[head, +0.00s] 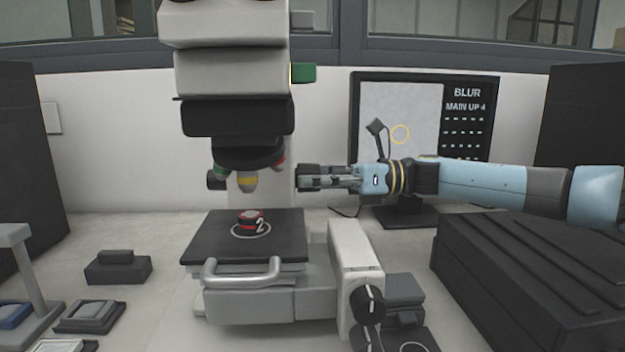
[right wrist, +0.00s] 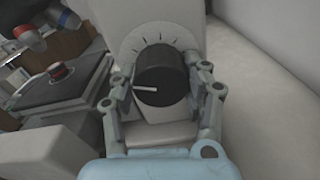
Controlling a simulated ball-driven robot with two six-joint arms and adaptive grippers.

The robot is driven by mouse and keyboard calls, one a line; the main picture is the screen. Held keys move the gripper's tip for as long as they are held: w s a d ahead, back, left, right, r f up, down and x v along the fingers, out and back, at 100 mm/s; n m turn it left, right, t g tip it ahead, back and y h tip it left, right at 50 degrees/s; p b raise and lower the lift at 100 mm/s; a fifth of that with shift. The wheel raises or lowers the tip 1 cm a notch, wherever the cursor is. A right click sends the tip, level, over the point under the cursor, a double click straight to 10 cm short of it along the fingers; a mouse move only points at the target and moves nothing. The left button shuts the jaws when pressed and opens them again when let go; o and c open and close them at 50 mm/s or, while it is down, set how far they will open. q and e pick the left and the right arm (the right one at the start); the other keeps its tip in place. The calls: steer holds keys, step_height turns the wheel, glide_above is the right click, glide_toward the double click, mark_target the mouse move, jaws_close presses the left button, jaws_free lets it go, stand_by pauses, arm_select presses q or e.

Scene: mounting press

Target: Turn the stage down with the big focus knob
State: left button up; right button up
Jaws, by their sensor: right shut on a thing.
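The big focus knob (right wrist: 160,75) is black with a white pointer line that points left in the right wrist view. Tick marks are printed on the pale housing above it. My right gripper (right wrist: 161,84) is shut on the knob, one finger on each side. In the head view the gripper (head: 310,178) meets the side of the microscope column, and its fingers mostly cover the knob. The dark stage (head: 205,238) is below the objectives (head: 246,180), with a clear gap between. A red and black puck (head: 250,222) marked 2 sits on it. My left gripper is out of view.
A monitor (head: 468,118) behind my right arm reads "BLUR" and "MAIN UP 4". A smaller black knob (head: 367,304) is low on the stage's right side. A dark ribbed box (head: 530,275) stands at right. Small trays (head: 90,316) lie at left.

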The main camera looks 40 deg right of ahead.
steer(key=n, duration=0.3)
steer(key=shift+f+n, duration=0.15)
steer(key=shift+n, duration=0.15)
steer(key=shift+d+n, duration=0.1)
steer(key=shift+n, duration=1.9)
steer(key=o, duration=1.2)
steer(key=shift+w, duration=0.1)
steer(key=shift+c, duration=0.2)
steer(key=shift+d, duration=0.1)
steer(key=v, duration=1.2)
